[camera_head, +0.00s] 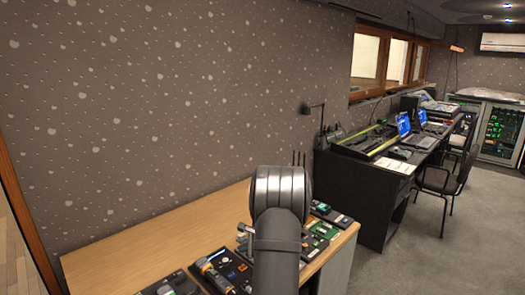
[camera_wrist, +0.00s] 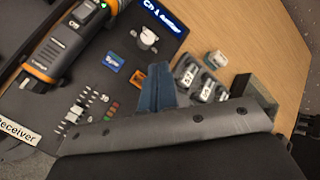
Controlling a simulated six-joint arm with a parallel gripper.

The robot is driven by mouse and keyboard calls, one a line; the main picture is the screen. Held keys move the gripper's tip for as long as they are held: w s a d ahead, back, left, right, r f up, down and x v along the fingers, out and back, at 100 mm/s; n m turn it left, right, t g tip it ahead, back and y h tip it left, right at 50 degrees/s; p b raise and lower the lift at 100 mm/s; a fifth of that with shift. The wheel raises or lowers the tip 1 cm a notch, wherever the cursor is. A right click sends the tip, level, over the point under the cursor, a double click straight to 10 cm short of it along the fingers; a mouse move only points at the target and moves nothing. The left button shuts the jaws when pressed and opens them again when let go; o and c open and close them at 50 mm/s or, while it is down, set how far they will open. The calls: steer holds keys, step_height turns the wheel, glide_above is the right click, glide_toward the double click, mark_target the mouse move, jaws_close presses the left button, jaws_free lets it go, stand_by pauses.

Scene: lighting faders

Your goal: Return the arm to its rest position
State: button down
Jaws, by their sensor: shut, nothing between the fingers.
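My arm rises in the front middle of the camera_head view and hides my gripper there. In the wrist view my gripper (camera_wrist: 152,72) shows as two dark blue fingers, shut together with nothing between them. They point over a dark panel (camera_wrist: 125,45) on the wooden table (camera_head: 130,245). On that panel lie a blue label, an orange label, a white knob-like part (camera_wrist: 147,38) and a row of small parts (camera_wrist: 85,108). The fingers appear above the panel's edge; I cannot tell the height.
A black and orange handheld device (camera_wrist: 65,42) lies at the left of the wrist view. Small grey units (camera_wrist: 200,80) stand right of the fingers. The table's left part is clear. Beyond it are a dark desk (camera_head: 368,185) with laptops and a chair (camera_head: 442,182).

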step_height(320, 180, down, 8)
steer(key=shift+r, duration=0.15)
step_height(320, 180, up, 11)
steer(key=s+d+r+n+t+h, duration=0.1)
steer(key=s+d+r+n+h, duration=0.1)
steer(key=s+d+r, duration=0.65)
steer(key=s+d+r+n+t+h, duration=0.1)
steer(key=s+d+r+h, duration=0.1)
steer(key=s+d+r, duration=0.3)
steer(key=s+d+r+t+h, duration=0.1)
steer(key=s+d+r, duration=0.1)
steer(key=s+r, duration=0.35)
steer(key=s+d+r+n+h, duration=0.2)
steer(key=s+r, duration=0.1)
steer(key=s, duration=0.7)
